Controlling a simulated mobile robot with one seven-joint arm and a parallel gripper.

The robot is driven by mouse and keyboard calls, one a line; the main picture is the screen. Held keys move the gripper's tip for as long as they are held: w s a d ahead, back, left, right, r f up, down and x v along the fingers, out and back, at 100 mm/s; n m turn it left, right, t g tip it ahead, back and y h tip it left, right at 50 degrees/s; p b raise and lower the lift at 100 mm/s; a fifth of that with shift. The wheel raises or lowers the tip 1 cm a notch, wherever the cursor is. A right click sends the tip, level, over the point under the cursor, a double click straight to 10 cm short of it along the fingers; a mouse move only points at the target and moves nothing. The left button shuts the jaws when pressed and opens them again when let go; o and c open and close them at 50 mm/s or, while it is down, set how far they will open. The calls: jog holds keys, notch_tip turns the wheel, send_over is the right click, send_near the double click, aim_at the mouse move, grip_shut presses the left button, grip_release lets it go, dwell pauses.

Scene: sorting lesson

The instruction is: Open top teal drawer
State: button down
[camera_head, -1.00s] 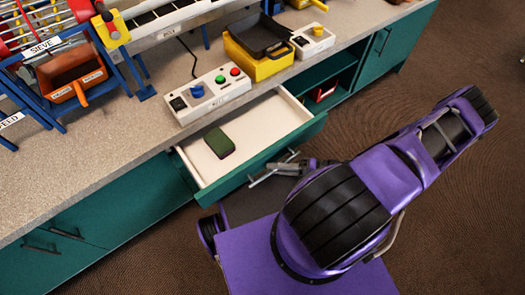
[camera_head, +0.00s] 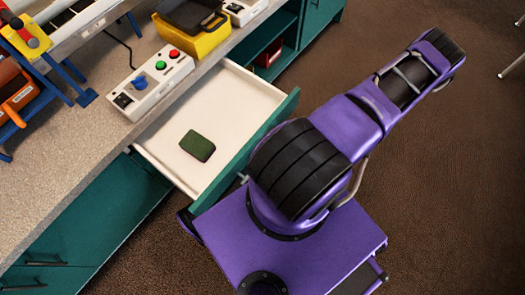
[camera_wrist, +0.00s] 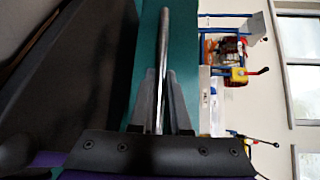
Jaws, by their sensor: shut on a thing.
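The top teal drawer (camera_head: 280,118) stands well out from the counter in the head view, its pale inside showing. A dark green block (camera_head: 197,146) lies flat in it. My gripper (camera_wrist: 161,78) is shut on the drawer's metal bar handle (camera_wrist: 164,40) in the wrist view. The bar runs between the two grey fingers, in front of the teal drawer face. In the head view my purple arm hides most of the gripper and handle.
The counter top (camera_head: 60,165) holds a control box (camera_head: 150,82) with coloured buttons, a yellow bin with a black tray (camera_head: 190,30), and a blue rack at left. An open teal shelf (camera_head: 275,45) lies beyond the drawer. Brown floor (camera_head: 440,200) is clear at right.

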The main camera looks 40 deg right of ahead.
jog(key=c, duration=0.9)
grip_release()
jog(key=v, duration=1.7)
jog(key=shift+s+d+b, duration=0.1)
jog(key=shift+s+b, duration=0.1)
jog(key=shift+b, duration=0.15)
jog(key=shift+s, duration=0.1)
